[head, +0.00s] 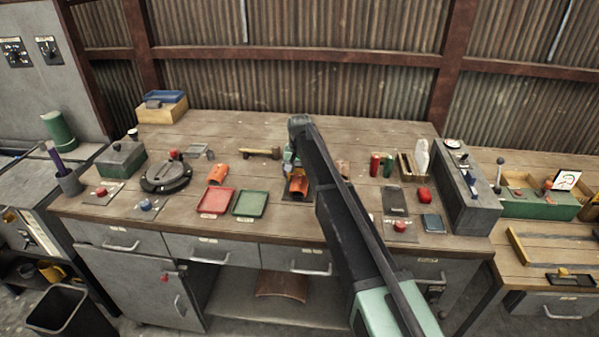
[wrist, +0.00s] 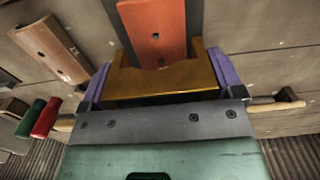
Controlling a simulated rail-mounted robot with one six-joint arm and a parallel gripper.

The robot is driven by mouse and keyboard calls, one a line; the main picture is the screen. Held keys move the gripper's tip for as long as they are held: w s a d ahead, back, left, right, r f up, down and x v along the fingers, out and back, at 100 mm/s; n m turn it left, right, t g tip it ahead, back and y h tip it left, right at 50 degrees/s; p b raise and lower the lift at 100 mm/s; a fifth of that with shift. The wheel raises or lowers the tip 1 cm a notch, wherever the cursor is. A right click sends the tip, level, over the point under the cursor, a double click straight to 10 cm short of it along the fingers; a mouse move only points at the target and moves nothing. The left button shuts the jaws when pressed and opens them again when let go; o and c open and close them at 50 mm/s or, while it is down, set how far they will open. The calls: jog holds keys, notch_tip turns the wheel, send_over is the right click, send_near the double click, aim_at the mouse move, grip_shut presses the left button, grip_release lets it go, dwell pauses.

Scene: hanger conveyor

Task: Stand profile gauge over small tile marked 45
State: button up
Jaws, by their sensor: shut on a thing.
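My gripper (wrist: 160,76) has purple fingers shut on the ochre profile gauge (wrist: 165,82), one finger at each end. The gauge has a shallow curved notch in its edge, which faces an orange tile (wrist: 155,25) with small holes. In the wrist view the notch edge meets the tile's near end; I cannot tell whether they touch. The tile also shows in the head view (head: 298,185), on a dark plate below my gripper. A brown tile (wrist: 48,48) with holes lies to the left in the wrist view; its marking is unreadable. No 45 is legible.
Red (head: 375,165) and green (head: 388,166) cylinders stand to the right. A mallet (head: 260,153) lies to the left, behind red (head: 215,201) and green (head: 250,203) trays. Another orange tile (head: 217,174) lies behind the trays. The bench's back middle is mostly clear.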

aim_at(300, 180)
jog(key=shift+f+b, duration=1.9)
jog(key=shift+f, duration=0.1)
jog(key=o, duration=0.6)
jog(key=shift+o, duration=0.2)
notch_tip(300, 180, up, 11)
jog(key=p, duration=1.1)
jog(key=shift+r, duration=0.15)
